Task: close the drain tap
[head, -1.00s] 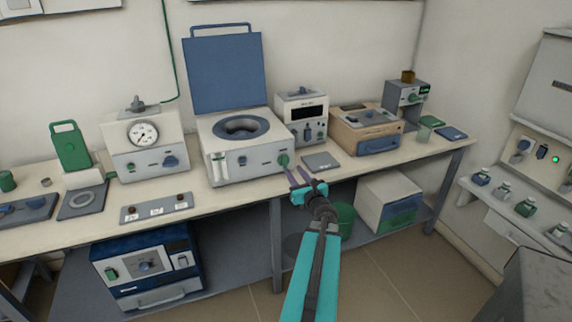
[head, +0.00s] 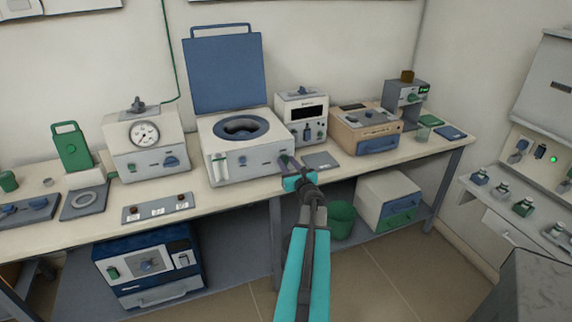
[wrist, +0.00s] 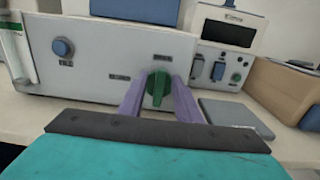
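The green tap knob (wrist: 157,88) is on the lower right front of a white bath unit (head: 225,165) with a raised blue lid. Its handle stands roughly upright in the wrist view. I cannot read the small labels beside it. My gripper (wrist: 157,92) has its two purple fingers on either side of the knob, with narrow gaps showing, so it looks open around the knob and not clamped on it. In the head view my gripper (head: 289,162) is at the unit's lower right corner and mostly hides the knob.
A grey flat plate (head: 321,161) lies on the bench just right of my gripper. A white unit with a dark display (head: 302,108) stands behind it. A tan box with a blue front (head: 366,130) is farther right. The bench edge runs below my gripper.

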